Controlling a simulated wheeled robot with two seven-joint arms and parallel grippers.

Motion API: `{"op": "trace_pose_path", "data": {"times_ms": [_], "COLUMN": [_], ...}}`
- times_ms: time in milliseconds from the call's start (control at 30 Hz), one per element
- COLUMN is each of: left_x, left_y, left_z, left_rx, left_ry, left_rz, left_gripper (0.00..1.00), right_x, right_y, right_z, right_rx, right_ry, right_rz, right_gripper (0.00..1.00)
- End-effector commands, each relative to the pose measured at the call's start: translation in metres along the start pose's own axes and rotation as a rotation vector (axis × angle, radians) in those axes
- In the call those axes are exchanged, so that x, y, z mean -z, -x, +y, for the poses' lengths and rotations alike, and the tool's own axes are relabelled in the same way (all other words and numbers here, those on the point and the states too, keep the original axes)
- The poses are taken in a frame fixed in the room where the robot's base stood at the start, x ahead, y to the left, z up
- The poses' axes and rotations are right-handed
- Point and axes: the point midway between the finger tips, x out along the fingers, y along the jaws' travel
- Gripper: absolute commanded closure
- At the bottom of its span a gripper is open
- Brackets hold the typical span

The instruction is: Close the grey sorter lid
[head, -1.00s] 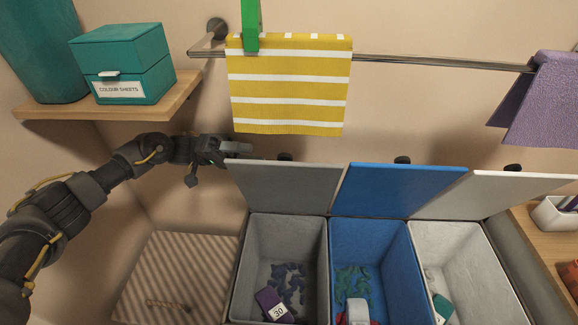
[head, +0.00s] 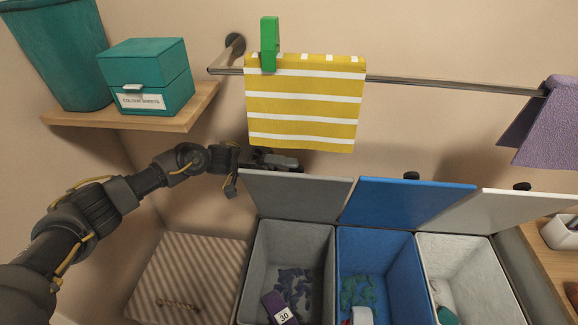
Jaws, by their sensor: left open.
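The grey sorter lid (head: 296,195) stands raised and tilted back behind the open grey bin (head: 245,268). The grey bin holds dark purple cloth (head: 292,286) and a purple item with a "30" tag (head: 281,308). My left gripper (head: 265,165) reaches in from the left to the lid's upper left edge, partly behind it. Its jaws are open, one finger hanging down left of the lid. I cannot tell whether it touches the lid. My right gripper is not in the head view.
The blue lid (head: 406,201) and white lid (head: 510,213) are also raised. A yellow striped towel (head: 305,110) hangs from the rail (head: 430,83) above. A wooden shelf (head: 130,122) with a teal box (head: 148,75) is at upper left. A striped lid or mat (head: 195,270) lies left of the bins.

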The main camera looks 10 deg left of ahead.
Motion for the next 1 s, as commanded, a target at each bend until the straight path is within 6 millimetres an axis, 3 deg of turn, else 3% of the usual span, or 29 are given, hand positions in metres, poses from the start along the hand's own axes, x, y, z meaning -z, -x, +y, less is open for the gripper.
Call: {"op": "trace_pose_path", "data": {"times_ms": [167,533,800,1000], "left_x": [0.0,0.0,-0.004,-0.026], "left_y": [0.0,0.0,0.0,-0.004], "left_z": [0.0,0.0,0.001,0.003], "left_rx": [0.0,0.001,0.002,0.014], "left_ry": [0.0,0.0,-0.011,-0.078], "left_rz": [0.0,0.0,-0.003,-0.022], "left_gripper": [0.51,0.99,1.0,1.0], "right_x": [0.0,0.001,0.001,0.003], "right_y": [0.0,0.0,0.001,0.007], "right_z": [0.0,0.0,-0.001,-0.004], "right_rx": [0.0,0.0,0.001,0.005], "right_ry": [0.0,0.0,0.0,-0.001], "right_rz": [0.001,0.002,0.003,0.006], "right_gripper": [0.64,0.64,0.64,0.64]}}
